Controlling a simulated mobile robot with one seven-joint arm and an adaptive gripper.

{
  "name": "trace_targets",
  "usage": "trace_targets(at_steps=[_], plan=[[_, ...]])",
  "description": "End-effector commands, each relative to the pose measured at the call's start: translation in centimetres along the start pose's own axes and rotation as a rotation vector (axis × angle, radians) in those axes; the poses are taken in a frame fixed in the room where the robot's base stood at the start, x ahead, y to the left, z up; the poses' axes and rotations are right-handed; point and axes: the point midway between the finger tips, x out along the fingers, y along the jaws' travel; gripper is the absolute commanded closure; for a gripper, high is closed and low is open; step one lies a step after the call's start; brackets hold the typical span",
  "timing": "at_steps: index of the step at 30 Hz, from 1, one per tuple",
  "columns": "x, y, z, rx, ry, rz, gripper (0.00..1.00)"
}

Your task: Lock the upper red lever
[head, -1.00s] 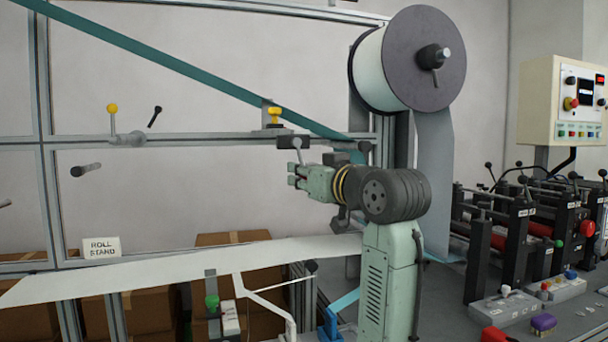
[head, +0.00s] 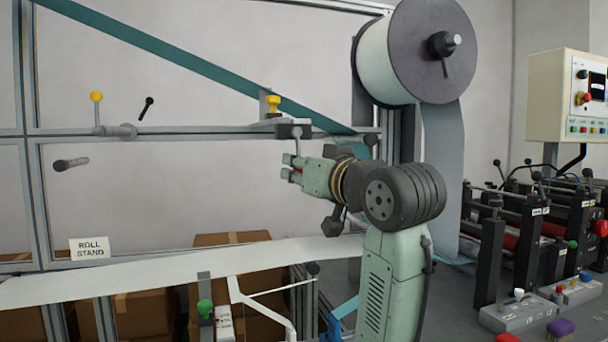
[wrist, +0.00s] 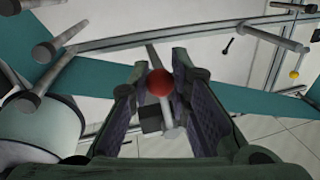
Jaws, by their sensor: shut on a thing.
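The upper red lever shows as a red ball (wrist: 160,82) on a grey rod, between my two fingers in the wrist view. In the head view a small red spot (head: 297,173) shows at my fingertips, below the grey stem and dark block (head: 289,130) on the frame rail. My gripper (head: 289,168) points left and is shut on the red lever's knob; it also shows in the wrist view (wrist: 158,90). The fingers hide part of the knob in the head view.
A teal web (head: 190,67) runs diagonally behind. The large roll (head: 428,50) is up right of my arm. A white web (head: 170,268) crosses below. Open space lies left of my gripper.

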Motion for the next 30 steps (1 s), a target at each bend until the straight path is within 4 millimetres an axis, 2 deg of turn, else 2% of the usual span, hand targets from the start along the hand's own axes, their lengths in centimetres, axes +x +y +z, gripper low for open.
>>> trace_targets(at_steps=[4,13,14,15,23,30], plan=[[0.19,-0.44,0.07,0.086,0.02,0.002,1.0],[0.19,-0.5,-0.02,0.097,0.021,0.002,1.0],[0.19,-0.51,-0.02,0.097,0.021,0.002,0.81],[0.19,-0.51,-0.02,0.096,0.021,0.002,0.78],[0.2,-0.46,0.05,0.096,0.019,0.002,0.61],[0.21,-0.43,0.08,0.096,0.019,0.003,0.61]])
